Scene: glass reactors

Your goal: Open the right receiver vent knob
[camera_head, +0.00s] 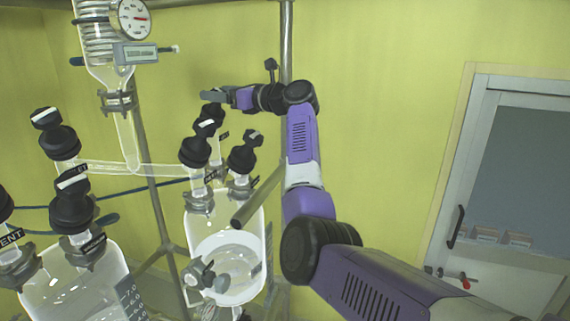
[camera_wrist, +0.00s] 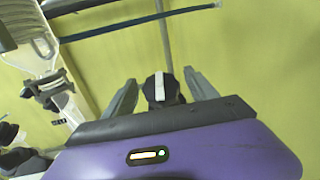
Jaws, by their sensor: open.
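The right receiver (camera_head: 225,215) is a glass vessel in the head view, with several black knobs on top. My gripper (camera_head: 210,97) is above the rearmost of these, a black knob (camera_head: 213,112) partly hidden by the gripper. In the wrist view, a black knob with a white stripe (camera_wrist: 160,88) appears between the open fingers of my gripper (camera_wrist: 162,86), with gaps on both sides. The front-left knob (camera_head: 195,150) and right knob (camera_head: 245,152) stand clear of the gripper. The knob labels are too small to read surely.
Another glass vessel (camera_head: 75,285) with black knobs stands at the left. A glass column with a gauge (camera_head: 130,18) is at the upper left. A door (camera_head: 510,190) is at the right.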

